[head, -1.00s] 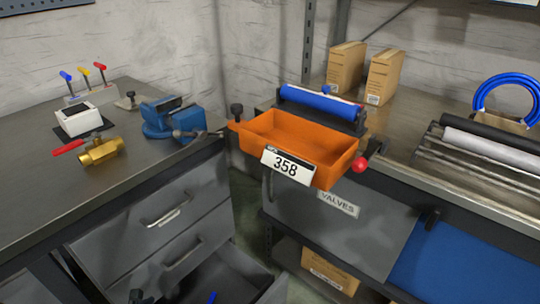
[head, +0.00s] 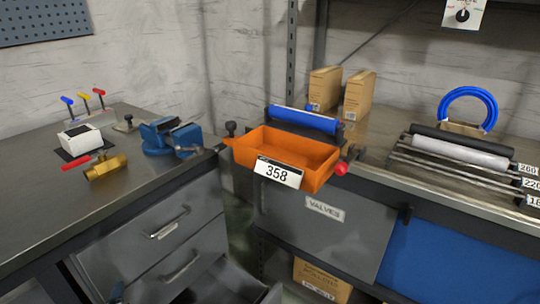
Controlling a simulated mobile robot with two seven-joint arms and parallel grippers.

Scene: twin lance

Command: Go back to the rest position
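Neither of my grippers can be made out in the head view. The orange bin (head: 318,178) with a "358" label stands at the front edge of the right-hand bench, below a blue roller (head: 305,119). A brass valve (head: 105,167) with a red handle lies on the left bench top (head: 45,215). A small dark piece (head: 118,292) shows at the bottom edge; I cannot tell what it is.
A blue vise (head: 165,138) and a white box (head: 80,138) stand on the left bench. A lower drawer (head: 232,283) there is open. Cardboard boxes (head: 357,96), a blue hose coil (head: 470,91) and rollers (head: 460,149) are on the right bench. A gap separates the benches.

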